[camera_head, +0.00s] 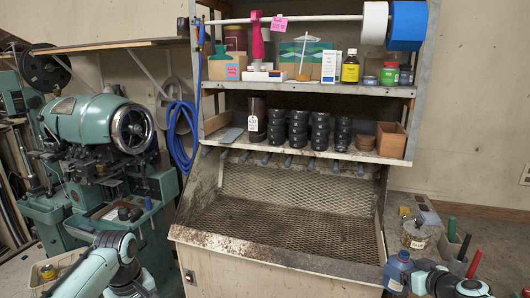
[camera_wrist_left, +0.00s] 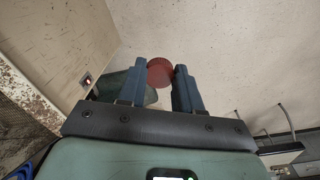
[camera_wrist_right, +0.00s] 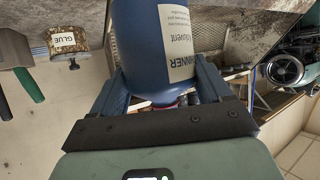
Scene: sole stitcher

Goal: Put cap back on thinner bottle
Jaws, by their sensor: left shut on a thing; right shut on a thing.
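The blue thinner bottle (camera_wrist_right: 165,40) with a pale label is between the fingers of my right gripper (camera_wrist_right: 180,92), which is shut on it. In the head view the bottle (camera_head: 398,270) is at the lower right, beside my right gripper (camera_head: 413,281), and looks roughly upright. A small reddish part shows at the bottle's end near the gripper's palm in the right wrist view. The round red cap (camera_wrist_left: 160,72) sits between the fingertips of my left gripper (camera_wrist_left: 161,80), which is shut on it. In the head view my left arm is at the lower left, and the cap is not visible there.
A glue jar (camera_head: 416,232) and a bin of coloured-handled tools (camera_head: 458,262) stand near the bottle. A workbench with a mesh tray (camera_head: 285,225) lies between my arms. A green machine (camera_head: 95,125) stands at the left. Shelves hold several black jars (camera_head: 298,128).

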